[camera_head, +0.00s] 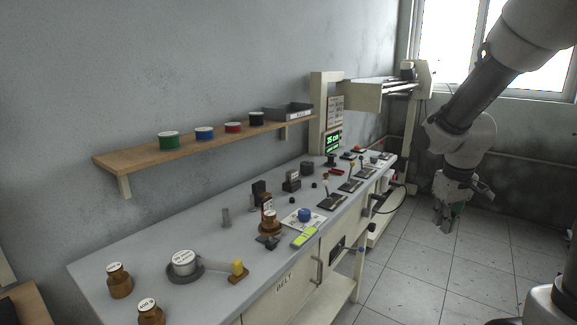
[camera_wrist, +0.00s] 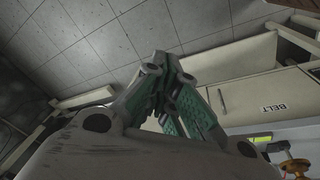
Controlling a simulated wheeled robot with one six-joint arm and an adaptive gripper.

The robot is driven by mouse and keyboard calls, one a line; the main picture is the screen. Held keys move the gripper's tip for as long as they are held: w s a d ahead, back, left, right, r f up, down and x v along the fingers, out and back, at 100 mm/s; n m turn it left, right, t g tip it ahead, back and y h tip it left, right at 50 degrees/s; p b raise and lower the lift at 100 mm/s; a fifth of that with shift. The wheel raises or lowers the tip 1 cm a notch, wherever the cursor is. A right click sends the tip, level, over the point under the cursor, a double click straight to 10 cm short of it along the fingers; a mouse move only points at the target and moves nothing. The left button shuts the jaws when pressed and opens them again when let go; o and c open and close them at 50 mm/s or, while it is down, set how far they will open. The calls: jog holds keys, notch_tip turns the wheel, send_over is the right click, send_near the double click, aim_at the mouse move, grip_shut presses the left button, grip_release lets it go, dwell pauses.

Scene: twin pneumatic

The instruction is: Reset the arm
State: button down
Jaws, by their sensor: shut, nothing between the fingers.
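My arm comes down from the upper right in the head view. My gripper (camera_head: 446,222) hangs at its end, pointing down over the tiled floor, to the right of the long workbench (camera_head: 130,240) and apart from it. In the wrist view my gripper (camera_wrist: 160,68) shows grey fingers with green pads, their tips together, and nothing is held. The bench's side with the BELT label (camera_wrist: 272,107) shows to the right of the fingers in that view.
Bottles (camera_head: 120,281), a round tin (camera_head: 182,262), a yellow-green marker block (camera_head: 305,237) and several levers (camera_head: 332,202) stand on the bench. A wooden shelf (camera_head: 140,157) with coloured spools is on the wall. The tiled floor (camera_head: 410,275) right of the bench is clear.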

jog(key=s+a+r+m+t, duration=0.1)
jog(key=s+r, duration=0.5)
jog(key=s, duration=0.4)
jog(key=s+a+r+m+t+y, duration=0.1)
jog(key=s+r, duration=0.5)
jog(key=s, duration=0.4)
jog(key=shift+a+m, duration=0.25)
jog(key=shift+m, duration=0.05)
